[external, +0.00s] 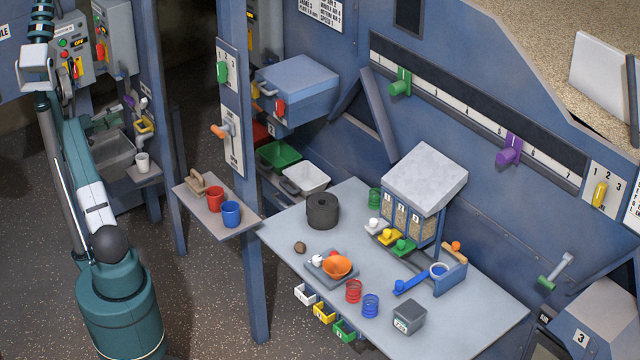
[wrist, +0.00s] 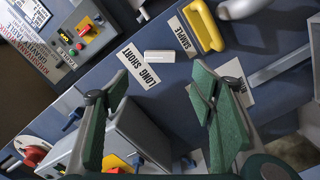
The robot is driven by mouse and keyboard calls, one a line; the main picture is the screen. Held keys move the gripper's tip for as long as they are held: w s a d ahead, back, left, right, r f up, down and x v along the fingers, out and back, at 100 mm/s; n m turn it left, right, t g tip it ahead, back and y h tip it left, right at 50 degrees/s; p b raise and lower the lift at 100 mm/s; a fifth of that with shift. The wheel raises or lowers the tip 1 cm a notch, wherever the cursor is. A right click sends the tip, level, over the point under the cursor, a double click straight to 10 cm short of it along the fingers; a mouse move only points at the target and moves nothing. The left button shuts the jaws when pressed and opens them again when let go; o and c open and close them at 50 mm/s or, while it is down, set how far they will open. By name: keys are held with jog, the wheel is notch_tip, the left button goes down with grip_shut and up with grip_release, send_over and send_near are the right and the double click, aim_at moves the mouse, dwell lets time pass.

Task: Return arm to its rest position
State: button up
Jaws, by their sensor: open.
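My arm (external: 95,210) rises from its teal base at the lower left of the external view and bends near the top left corner, beside the control boxes. My gripper (wrist: 160,72) shows in the wrist view with two green-padded fingers spread wide apart and nothing between them. It faces a blue panel with a white block (wrist: 159,56), a "LONG SHORT" label (wrist: 138,69) and a yellow handle (wrist: 203,27). The fingertips cannot be made out clearly in the external view.
A grey worktable (external: 470,310) holds an orange bowl (external: 337,266), a dark cylinder (external: 322,211) and a bin dispenser (external: 425,180). A small shelf (external: 190,197) carries red and blue cups. Control boxes (external: 113,38) stand close to my arm. The floor right of my base is clear.

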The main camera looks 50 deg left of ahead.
dwell(0.3)
jog(key=w+d+r+m+g+h+p, duration=0.15)
jog(key=w+d+r, duration=0.35)
jog(key=d, duration=0.5)
jog(key=w+d+r+g+h+p, duration=0.1)
jog(key=w+d+r+g+p, duration=0.15)
jog(key=w+d, duration=0.55)
jog(key=w+d+r+m+g+h+p, duration=0.1)
jog(key=w+d+r+h+p, duration=0.25)
jog(key=d, duration=0.75)
jog(key=w+d+r+m+g+y+p, duration=0.1)
jog(key=d+r+g, duration=0.1)
jog(key=d, duration=0.7)
jog(key=w+d+r+m+g+p, duration=0.1)
jog(key=w+d+r+p, duration=0.1)
jog(key=d, duration=0.8)
jog(key=s+d+f+m+g+y+b, duration=0.1)
jog(key=s+d, duration=0.5)
jog(key=d, duration=0.6)
jog(key=s+d+m+g+y+b, duration=0.1)
jog(key=s+d+b, duration=0.4)
jog(key=d, duration=0.7)
jog(key=s+d+f+m+y+b, duration=0.1)
jog(key=s+d+m+y+b, duration=0.2)
jog(key=d, duration=0.9)
jog(key=s+m+b, duration=0.1)
jog(key=s, duration=0.2)
jog(key=shift+s+d+f+g, duration=0.2)
jog(key=shift+s+f+g, duration=0.15)
jog(key=shift+g, duration=0.05)
